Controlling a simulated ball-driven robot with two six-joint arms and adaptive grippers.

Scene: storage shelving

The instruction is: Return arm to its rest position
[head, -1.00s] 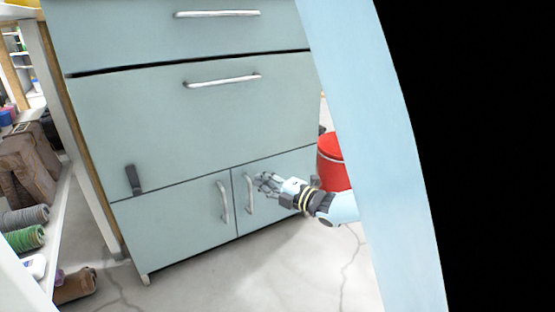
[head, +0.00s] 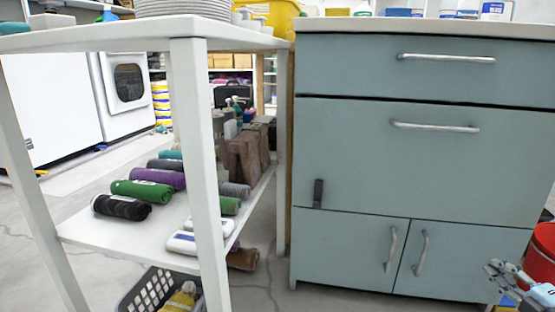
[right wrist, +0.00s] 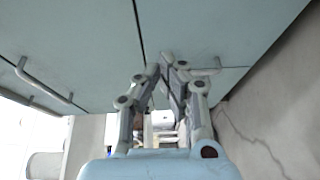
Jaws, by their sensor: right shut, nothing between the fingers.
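My right gripper (head: 506,274) shows at the lower right edge of the head view, in front of the lower right door of the grey-blue cabinet (head: 400,165). In the right wrist view its fingers (right wrist: 165,66) come together at the tips, with nothing between them. The cabinet front (right wrist: 80,40) and a door handle (right wrist: 205,71) lie beyond the fingers there. I cannot tell how far the fingertips are from the door. The rest of my right arm is mostly outside the head view. My left gripper is not in view.
A white shelf table (head: 190,130) stands left of the cabinet, with several rolled towels (head: 142,190) on its lower shelf. A grey basket (head: 150,290) is beneath it. A red bucket (head: 541,255) stands at the right edge. Two white appliances (head: 125,85) stand at the back left.

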